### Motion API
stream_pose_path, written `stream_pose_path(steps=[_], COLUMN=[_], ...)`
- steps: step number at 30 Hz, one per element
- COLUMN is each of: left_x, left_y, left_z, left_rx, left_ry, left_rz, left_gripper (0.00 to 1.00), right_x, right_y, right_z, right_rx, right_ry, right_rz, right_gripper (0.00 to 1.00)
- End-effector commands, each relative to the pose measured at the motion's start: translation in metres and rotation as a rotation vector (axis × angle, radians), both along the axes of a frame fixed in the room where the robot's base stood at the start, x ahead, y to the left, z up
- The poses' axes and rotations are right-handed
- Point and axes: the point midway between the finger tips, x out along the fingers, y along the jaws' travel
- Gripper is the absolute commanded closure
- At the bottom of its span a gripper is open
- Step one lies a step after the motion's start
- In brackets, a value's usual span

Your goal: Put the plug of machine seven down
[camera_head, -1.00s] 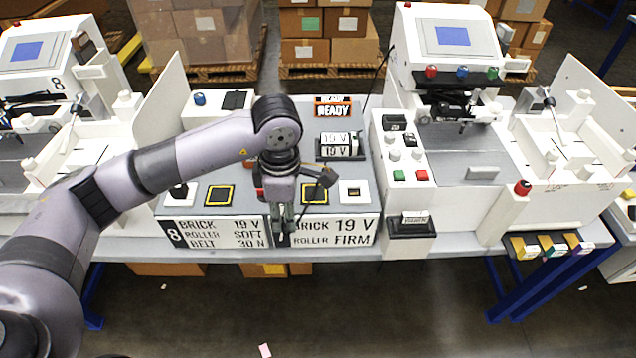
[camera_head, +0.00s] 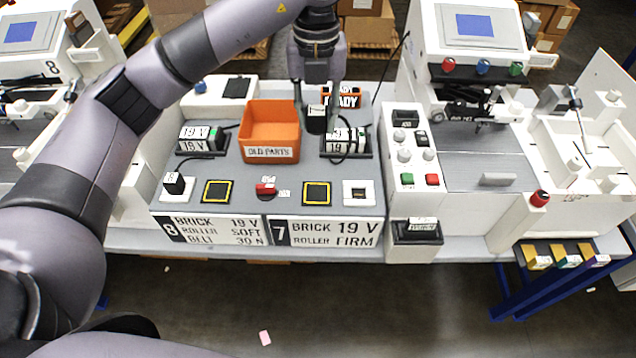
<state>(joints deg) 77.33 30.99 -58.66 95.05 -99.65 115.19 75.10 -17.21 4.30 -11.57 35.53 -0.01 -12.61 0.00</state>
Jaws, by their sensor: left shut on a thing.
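My left gripper (camera_head: 316,98) comes in from the top left and points down at the back of the grey bench top. It is shut on a small dark thing, apparently the plug (camera_head: 316,118) of machine seven, just left of the READY sign. A dark cable loops near the 19 V brick (camera_head: 347,142) in its black tray. The white socket (camera_head: 360,193) above the label of machine seven (camera_head: 325,232) holds no plug. Whether the plug touches the bench is hard to tell. My right gripper is not in view.
An orange OLD PARTS bin (camera_head: 270,132) stands just left of the gripper. A black plug (camera_head: 174,184) sits in machine eight's socket at left. A red switch (camera_head: 266,189) lies between two yellow-framed pads. The white machine (camera_head: 470,120) stands to the right.

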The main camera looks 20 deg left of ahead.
Motion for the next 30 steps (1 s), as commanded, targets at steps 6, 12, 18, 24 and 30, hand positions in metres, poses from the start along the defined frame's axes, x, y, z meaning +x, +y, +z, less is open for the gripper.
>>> stream_pose_path(steps=[6, 12, 18, 24, 30], left_x=[-0.002, -0.002, -0.001, -0.002, -0.001], left_y=[0.000, 0.001, 0.000, 0.000, 0.000], left_z=[-0.053, -0.105, -0.138, -0.158, -0.184], left_rx=[0.002, 0.001, 0.000, 0.001, 0.000], left_ry=[0.009, 0.008, 0.003, 0.005, 0.002], left_rz=[-0.001, -0.001, -0.002, -0.003, -0.002], left_gripper=[1.00, 1.00, 1.00, 1.00, 1.00], right_x=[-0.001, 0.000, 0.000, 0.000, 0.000], right_y=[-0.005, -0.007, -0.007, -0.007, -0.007], right_z=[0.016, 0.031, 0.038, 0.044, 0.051], right_rx=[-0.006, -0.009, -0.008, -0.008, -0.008], right_ry=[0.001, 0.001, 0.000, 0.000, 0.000], right_rz=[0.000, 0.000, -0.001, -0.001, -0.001], right_gripper=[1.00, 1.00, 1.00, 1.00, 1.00])
